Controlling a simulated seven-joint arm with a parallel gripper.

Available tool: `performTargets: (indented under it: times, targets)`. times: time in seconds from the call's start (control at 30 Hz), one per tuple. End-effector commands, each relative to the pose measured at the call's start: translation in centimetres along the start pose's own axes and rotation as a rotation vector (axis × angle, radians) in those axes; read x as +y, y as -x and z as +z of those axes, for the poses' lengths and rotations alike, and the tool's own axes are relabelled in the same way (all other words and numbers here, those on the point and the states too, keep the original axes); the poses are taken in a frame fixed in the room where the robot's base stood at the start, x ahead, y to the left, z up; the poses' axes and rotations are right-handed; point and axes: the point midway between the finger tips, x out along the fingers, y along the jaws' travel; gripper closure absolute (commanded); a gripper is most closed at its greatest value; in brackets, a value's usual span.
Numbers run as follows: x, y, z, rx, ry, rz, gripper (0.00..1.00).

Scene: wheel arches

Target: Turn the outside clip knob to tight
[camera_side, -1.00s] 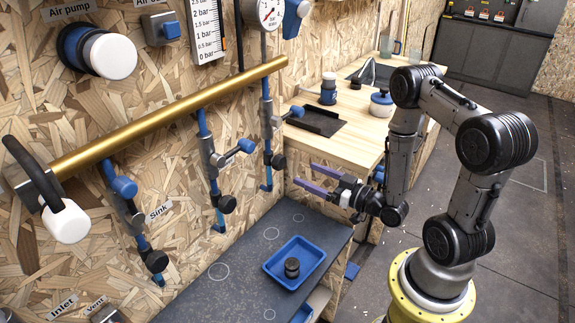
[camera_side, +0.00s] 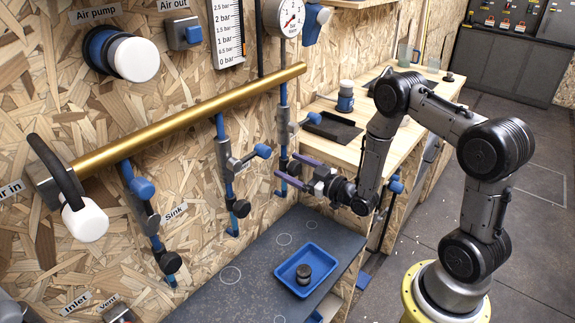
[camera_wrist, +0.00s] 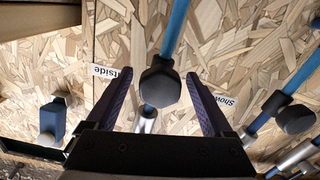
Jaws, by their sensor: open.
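The outside clip knob (camera_wrist: 160,86) is a dark faceted knob on a blue pipe, beside a partly hidden label (camera_wrist: 103,71) ending in "tside". In the side view the knob (camera_side: 294,168) is the dark one low on the farthest pipe clip. My gripper (camera_side: 286,166) is open, its two purple fingers pointing at the wall. In the wrist view the gripper (camera_wrist: 159,77) has one finger on each side of the knob, with narrow gaps showing. I cannot tell how deep the knob sits between the fingers, or its turn setting.
A neighbouring clip knob (camera_wrist: 297,117) with a "Show…" label (camera_wrist: 230,104) is right of my fingers. A brass pipe (camera_side: 190,122) runs above the clips. The wooden worktop (camera_side: 345,150) is close behind the gripper. A blue tray (camera_side: 306,270) holding a dark round part is below.

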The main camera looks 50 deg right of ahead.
Motion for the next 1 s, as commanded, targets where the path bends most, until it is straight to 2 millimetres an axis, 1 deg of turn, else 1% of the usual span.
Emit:
performTargets:
  times: [0.03, 0.2, 0.5, 0.57, 0.6, 0.77, 0.9, 0.97, 1.0]
  targets:
    - [0.0, -0.6, 0.0, 0.002, 0.001, -0.001, 0.14]
    - [0.0, -1.6, 0.0, 0.000, 0.000, 0.000, 0.14]
    - [0.0, -1.8, 0.0, 0.001, 0.000, 0.000, 0.14]
    - [0.0, -1.8, 0.0, 0.000, 0.000, 0.000, 0.25]
    - [0.0, -1.8, 0.0, 0.000, 0.000, 0.000, 0.32]
    - [0.0, -1.8, 0.0, 0.000, 0.000, 0.000, 0.61]
    - [0.0, -1.7, 0.0, 0.000, 0.000, 0.000, 0.86]
    - [0.0, -1.7, 0.0, 0.000, 0.000, 0.000, 0.97]
    - [0.0, -1.7, 0.0, 0.000, 0.000, 0.000, 1.00]
